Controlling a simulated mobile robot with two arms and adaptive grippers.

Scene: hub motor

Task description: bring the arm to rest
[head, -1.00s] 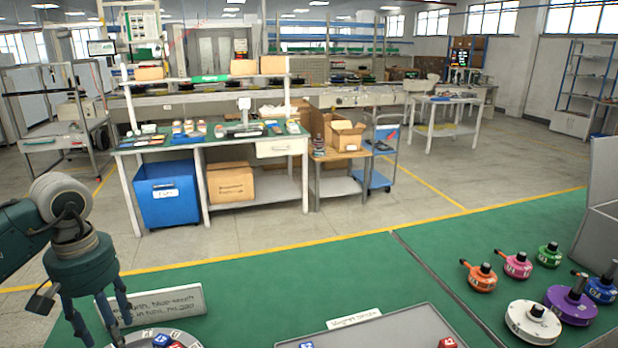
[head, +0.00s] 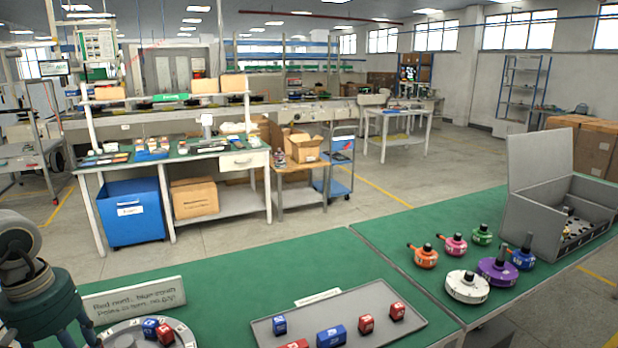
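My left gripper (head: 62,335) is at the lower left corner, pointing down, its fingertips cut off by the lower edge. Its fingers stand apart and I see nothing held between them. It is beside the grey round hub (head: 185,342) with a blue block (head: 151,328) and a red block (head: 166,334) on it. My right gripper is not in view. A grey tray (head: 420,335) holds several blocks, among them a blue block (head: 280,325) and a red block (head: 397,311).
A sign (head: 133,296) stands behind the hub. Orange (head: 426,258), pink, green, blue, purple (head: 497,272) and white (head: 466,287) round parts stand to the right. Behind them is an open grey box (head: 541,225). The green table (head: 250,285) is clear between sign and tray.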

